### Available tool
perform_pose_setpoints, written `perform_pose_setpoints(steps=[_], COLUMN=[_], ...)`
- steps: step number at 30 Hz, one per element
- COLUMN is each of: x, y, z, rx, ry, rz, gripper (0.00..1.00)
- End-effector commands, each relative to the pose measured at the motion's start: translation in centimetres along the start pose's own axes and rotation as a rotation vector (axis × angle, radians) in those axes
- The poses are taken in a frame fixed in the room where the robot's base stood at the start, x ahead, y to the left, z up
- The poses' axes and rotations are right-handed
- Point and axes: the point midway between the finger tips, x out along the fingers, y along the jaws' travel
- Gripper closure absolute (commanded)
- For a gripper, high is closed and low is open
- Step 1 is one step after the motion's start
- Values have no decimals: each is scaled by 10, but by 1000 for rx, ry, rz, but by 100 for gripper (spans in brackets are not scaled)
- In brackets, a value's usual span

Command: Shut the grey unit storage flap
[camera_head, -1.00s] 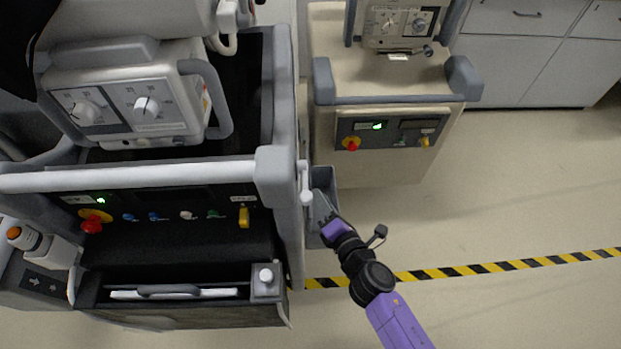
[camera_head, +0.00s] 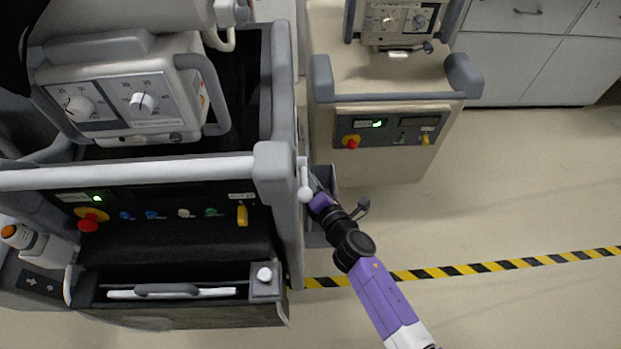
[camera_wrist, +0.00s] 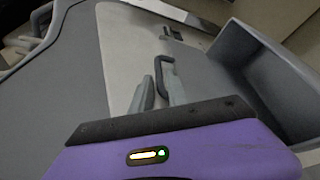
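The grey unit (camera_head: 274,178) is the large cart at the left. Its storage flap (camera_head: 325,175) juts from its right side as a grey open bin, partly hidden behind my arm. In the wrist view a grey bin wall (camera_wrist: 262,65) stands at the right, tilted out from a pale panel (camera_wrist: 122,45). A dark looped handle (camera_wrist: 163,68) lies just ahead of my fingers. My gripper (camera_head: 316,192) is at the bin, close to the unit's side. In the wrist view my gripper (camera_wrist: 158,90) shows two grey fingers apart, with the handle's end near the gap. Contact cannot be told.
A beige cart (camera_head: 385,165) stands behind. Open floor (camera_head: 520,190) lies to the right, crossed by a yellow-black stripe (camera_head: 470,270).

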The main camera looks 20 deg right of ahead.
Motion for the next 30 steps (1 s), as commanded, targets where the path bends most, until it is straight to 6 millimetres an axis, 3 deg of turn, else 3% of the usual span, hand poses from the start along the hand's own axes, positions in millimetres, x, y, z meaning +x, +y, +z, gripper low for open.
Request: perform_pose_setpoints(steps=[1,3,30], x=[0,0,0], y=[0,0,0], z=[0,0,0], rx=[0,0,0], ry=[0,0,0], rz=[0,0,0], gripper=[90,100,100])
